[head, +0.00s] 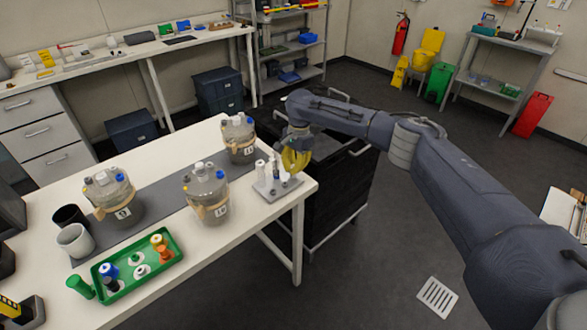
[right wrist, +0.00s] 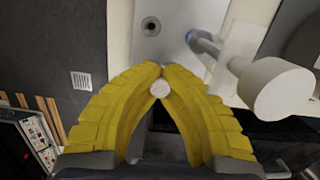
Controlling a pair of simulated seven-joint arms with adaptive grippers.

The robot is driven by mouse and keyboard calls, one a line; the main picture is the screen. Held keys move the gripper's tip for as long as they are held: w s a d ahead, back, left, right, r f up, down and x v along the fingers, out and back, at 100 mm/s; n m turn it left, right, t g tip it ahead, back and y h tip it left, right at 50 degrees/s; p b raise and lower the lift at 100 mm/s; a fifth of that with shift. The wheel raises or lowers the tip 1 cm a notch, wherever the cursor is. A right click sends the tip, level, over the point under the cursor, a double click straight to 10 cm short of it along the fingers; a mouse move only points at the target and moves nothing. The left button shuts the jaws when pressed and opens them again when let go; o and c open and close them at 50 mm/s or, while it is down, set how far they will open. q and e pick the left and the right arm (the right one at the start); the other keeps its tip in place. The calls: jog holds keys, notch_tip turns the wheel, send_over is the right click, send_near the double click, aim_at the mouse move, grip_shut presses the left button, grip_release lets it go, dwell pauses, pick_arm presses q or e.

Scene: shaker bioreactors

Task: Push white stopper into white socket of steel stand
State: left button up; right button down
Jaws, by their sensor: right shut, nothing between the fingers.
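The steel stand (head: 268,195) sits at the right corner of the white table, with upright white parts (head: 261,168) on its plate. My right gripper (head: 294,164), with yellow fingers, is over the stand's right side. In the right wrist view its fingertips (right wrist: 157,68) meet, with nothing gripped. A small round white piece (right wrist: 160,88) shows in the gap behind the tips; I cannot tell whether it is the stopper or the socket. A larger white cylinder (right wrist: 283,88) stands right of the fingers, apart from them. The stand's plate (right wrist: 150,45) shows beyond the tips. My left gripper is not in view.
Several glass vessels with clamps and stoppers stand on the table, the nearest one (head: 207,199) left of the stand. A green tray (head: 165,268) with coloured pieces and two cups (head: 75,240) are at the front left. A black cart (head: 335,190) stands beside the table.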

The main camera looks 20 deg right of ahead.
jog(key=c, duration=1.5)
grip_release()
jog(key=r, duration=0.4)
jog(key=d+r, duration=0.1)
jog(key=r, duration=0.6)
jog(key=shift+w+d+r, duration=0.25)
jog(key=shift+w+r, duration=0.15)
